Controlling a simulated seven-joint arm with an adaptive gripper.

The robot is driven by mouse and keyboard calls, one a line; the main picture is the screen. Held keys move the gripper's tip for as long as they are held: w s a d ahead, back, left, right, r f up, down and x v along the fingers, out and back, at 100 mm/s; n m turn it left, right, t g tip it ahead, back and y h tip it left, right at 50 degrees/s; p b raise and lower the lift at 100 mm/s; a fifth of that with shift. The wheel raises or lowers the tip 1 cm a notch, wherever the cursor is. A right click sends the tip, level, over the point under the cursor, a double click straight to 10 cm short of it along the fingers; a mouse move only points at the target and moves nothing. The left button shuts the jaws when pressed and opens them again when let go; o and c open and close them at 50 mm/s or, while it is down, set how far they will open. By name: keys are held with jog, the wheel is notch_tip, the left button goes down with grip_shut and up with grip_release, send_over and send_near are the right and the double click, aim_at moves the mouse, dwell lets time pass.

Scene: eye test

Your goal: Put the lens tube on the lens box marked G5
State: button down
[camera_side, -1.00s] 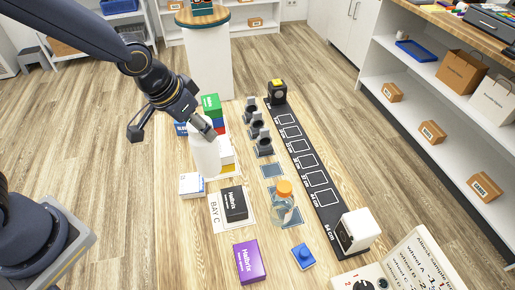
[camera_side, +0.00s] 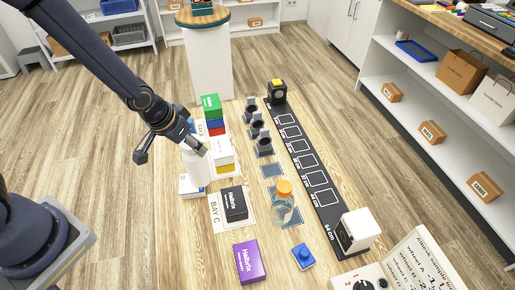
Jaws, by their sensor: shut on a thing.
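My gripper (camera_side: 194,147) is shut on the upper end of a white cylinder (camera_side: 198,168), which looks like the lens tube, and holds it upright. The tube's lower end overlaps a small white and blue box (camera_side: 190,190) in the picture; I cannot tell whether they touch. A black box (camera_side: 235,204) lies on the BAY C mat (camera_side: 215,221), and a purple box (camera_side: 249,262) lies in front of it. Stacked green, red and blue boxes (camera_side: 211,102) stand behind the tube, with a white and yellow stack (camera_side: 222,152) at its right. No G5 mark is legible.
A clear bottle with an orange cap (camera_side: 283,205) and a blue block (camera_side: 303,257) stand to the right. Several dark stands (camera_side: 257,130) line the middle. A black strip (camera_side: 306,170) with outlined squares runs to a white device (camera_side: 358,231).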

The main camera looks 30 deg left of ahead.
jog(key=shift+f, duration=0.1)
jog(key=shift+c, duration=1.9)
grip_release()
jog(key=s+a+r, duration=0.3)
jog(key=s+r, duration=0.5)
jog(key=r, duration=0.3)
jog(key=s+a+r+n+t, duration=0.1)
jog(key=s+a+r, duration=0.2)
jog(key=s+r, duration=0.5)
notch_tip(320, 180, up, 3)
jog(key=shift+a+y, duration=0.3)
jog(key=shift+a, duration=0.05)
